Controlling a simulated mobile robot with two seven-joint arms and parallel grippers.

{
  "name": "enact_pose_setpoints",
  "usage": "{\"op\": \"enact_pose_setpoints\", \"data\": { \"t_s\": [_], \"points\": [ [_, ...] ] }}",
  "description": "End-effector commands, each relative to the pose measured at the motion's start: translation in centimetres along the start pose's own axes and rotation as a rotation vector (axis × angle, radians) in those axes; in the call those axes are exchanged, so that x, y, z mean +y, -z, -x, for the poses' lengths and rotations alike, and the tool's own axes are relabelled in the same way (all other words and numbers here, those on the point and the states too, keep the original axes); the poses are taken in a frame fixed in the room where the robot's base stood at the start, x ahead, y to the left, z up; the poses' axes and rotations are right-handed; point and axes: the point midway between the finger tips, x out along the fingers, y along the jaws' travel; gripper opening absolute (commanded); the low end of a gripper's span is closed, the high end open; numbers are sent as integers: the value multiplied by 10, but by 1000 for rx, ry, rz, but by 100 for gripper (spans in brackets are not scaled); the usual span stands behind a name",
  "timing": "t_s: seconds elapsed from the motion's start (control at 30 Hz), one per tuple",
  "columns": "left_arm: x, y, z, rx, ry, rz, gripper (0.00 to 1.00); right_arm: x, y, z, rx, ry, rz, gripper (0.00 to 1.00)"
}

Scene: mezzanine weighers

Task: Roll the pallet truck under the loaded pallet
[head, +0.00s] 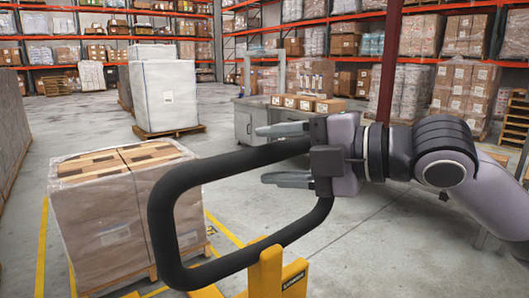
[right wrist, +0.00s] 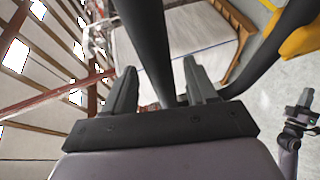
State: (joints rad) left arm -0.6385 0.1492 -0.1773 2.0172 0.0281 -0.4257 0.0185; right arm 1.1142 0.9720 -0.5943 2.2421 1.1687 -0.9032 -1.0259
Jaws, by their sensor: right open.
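The pallet truck shows a black loop handle (head: 158,225) and a yellow body (head: 267,276) at the bottom of the head view. The loaded pallet stands left of the handle; its load is boxes in clear wrap (head: 105,232), and only a little wood shows below. Its fork openings are hidden. My right gripper (head: 277,155) is open, its fingers on either side of the handle's upper bar. In the right wrist view the black bar (right wrist: 148,45) passes between the fingers; contact is unclear. What looks like my left gripper (right wrist: 304,101) is small at the right there, its jaws unclear.
Yellow floor lines (head: 42,250) border the loaded pallet. A tall white wrapped load (head: 165,92) stands behind it. A grey bench (head: 248,122) with cartons is beyond my right gripper. Racks line the back. Open concrete floor (head: 370,235) lies at the right.

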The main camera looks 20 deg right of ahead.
Motion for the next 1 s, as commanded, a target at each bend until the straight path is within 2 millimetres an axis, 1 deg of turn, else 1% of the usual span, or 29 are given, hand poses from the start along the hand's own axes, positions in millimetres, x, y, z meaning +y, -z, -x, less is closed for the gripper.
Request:
{"op": "enact_pose_setpoints", "data": {
  "t_s": [0.1,0.2,0.33,0.57,0.6,0.67,0.7,0.73,0.77,1.0],
  "points": [
    [1,-1,0,-2,0,4,0,0,0,-12,1,0,-2,57],
    [1,-1,0,-4,0,6,0,0,0,-18,0,0,-1,57],
    [1,-2,0,-5,1,6,0,0,0,-22,-1,-1,0,57],
    [1,-2,0,-6,1,5,0,0,0,-22,-2,0,0,57],
    [1,-2,0,-6,1,5,0,0,-1,-22,-2,0,0,44],
    [1,-3,0,-7,2,5,0,0,-1,-22,-2,0,0,24],
    [1,-3,0,-7,2,5,0,0,-1,-22,-2,0,0,11],
    [1,-3,0,-7,2,5,0,0,-1,-22,-2,0,0,1],
    [0,-3,0,-7,2,5,0,0,-1,-22,-1,0,0,0],
    [0,-1,2,-8,2,1,0,1,-3,-23,-1,0,-2,0]
  ]
}}
